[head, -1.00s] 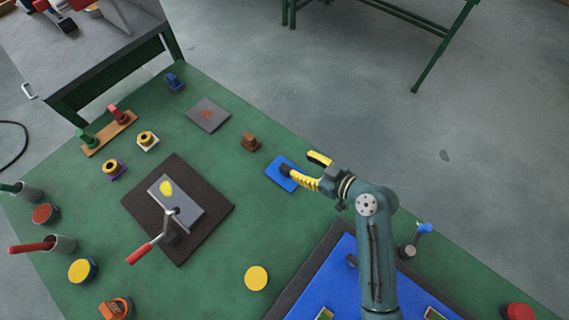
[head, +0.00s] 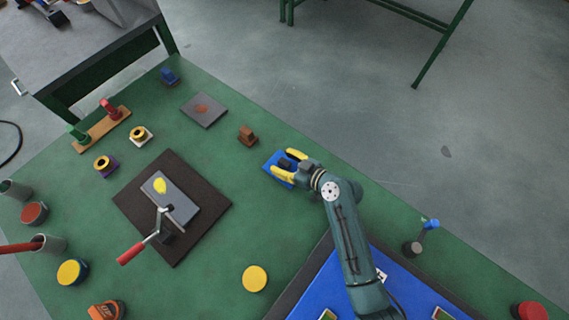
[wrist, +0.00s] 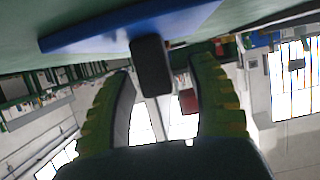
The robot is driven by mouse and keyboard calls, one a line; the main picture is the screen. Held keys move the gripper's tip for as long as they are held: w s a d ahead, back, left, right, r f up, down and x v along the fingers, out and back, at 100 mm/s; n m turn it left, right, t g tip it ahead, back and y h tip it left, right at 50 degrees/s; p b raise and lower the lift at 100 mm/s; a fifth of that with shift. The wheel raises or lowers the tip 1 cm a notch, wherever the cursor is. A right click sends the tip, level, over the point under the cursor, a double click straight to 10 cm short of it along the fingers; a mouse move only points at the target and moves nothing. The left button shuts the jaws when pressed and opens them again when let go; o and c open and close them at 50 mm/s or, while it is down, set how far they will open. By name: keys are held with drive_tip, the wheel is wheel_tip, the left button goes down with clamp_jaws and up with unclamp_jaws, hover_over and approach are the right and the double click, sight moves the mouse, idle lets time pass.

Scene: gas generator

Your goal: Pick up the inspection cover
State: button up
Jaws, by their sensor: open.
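The inspection cover appears to be the blue plate (head: 271,165) with a dark block handle, lying on the green table near its far edge. In the wrist view the blue plate (wrist: 95,35) is at the top, with its dark handle (wrist: 151,66) pointing into the space between the fingers. My gripper (head: 285,163) is open with its yellow fingers on either side of the handle, close over the plate. In the wrist view my gripper (wrist: 162,68) shows gaps between both fingers and the handle. Part of the plate is hidden by the fingers.
A brown block (head: 247,136) stands just left of the plate. A grey plate (head: 216,119) lies farther left. A dark mat (head: 140,218) with a red-handled crank is at the left front. A blue panel (head: 325,290) lies beneath my arm. A yellow disc (head: 255,279) lies nearby.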

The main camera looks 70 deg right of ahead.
sight(283, 161)
drive_tip(key=shift+c, duration=0.4)
clamp_jaws()
drive_tip(key=shift+r, duration=0.15)
wheel_tip(283, 161, up, 10)
drive_tip(key=p, duration=0.3)
